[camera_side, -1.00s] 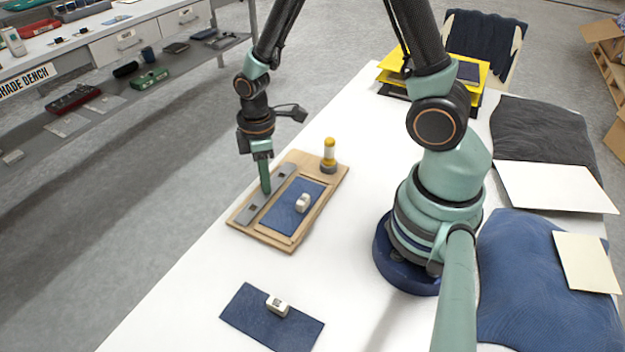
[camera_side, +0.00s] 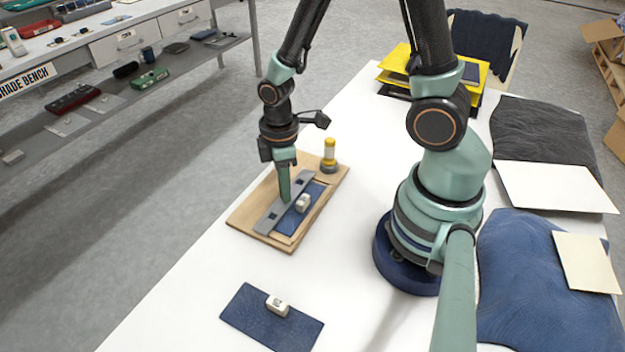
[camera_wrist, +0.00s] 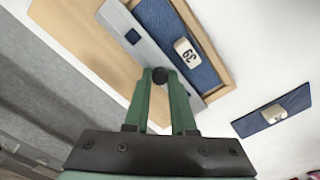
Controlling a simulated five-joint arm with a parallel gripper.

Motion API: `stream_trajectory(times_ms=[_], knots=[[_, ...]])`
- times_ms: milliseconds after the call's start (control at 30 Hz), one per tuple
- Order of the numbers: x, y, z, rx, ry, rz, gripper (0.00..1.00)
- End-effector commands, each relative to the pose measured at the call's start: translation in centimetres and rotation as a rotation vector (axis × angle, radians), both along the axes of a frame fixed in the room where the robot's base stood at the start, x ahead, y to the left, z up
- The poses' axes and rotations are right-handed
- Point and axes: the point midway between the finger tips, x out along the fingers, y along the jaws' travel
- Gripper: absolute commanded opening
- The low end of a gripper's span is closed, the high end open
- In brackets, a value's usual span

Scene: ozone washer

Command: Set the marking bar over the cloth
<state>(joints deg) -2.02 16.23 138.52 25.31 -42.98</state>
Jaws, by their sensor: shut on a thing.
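The marking bar (camera_side: 272,216) is a grey metal strip with dark square openings. It lies along the left part of the blue cloth (camera_side: 288,222), covering some of it. The cloth sits in the recess of a wooden board (camera_side: 242,219), with a white numbered block (camera_side: 303,203) on it. My gripper (camera_side: 285,199) is shut on the bar near its middle and points down from above. In the wrist view the fingers (camera_wrist: 161,90) close around a dark knob on the bar (camera_wrist: 136,41). Whether the bar touches the cloth is unclear.
Another blue cloth (camera_side: 255,312) with a white block (camera_side: 277,305) lies nearer on the table. Yellow trays (camera_side: 400,57) stand at the back. White table between board and near cloth is clear.

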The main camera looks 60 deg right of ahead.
Motion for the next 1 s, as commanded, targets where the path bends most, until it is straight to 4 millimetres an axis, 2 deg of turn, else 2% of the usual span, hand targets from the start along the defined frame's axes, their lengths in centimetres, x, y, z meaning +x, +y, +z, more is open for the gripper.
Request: stream_trajectory(times_ms=[367,400,467,833,1000], knots=[[-0.5,0.0,0.0,0.000,-0.003,-0.001,0.00],[-0.5,0.0,0.0,0.000,-0.003,-0.001,0.31],[-0.5,0.0,0.0,0.000,-0.003,-0.001,0.54],[-0.5,0.0,0.2,0.000,-0.003,0.000,0.54],[-0.4,0.0,1.4,0.001,-0.005,0.000,0.54]])
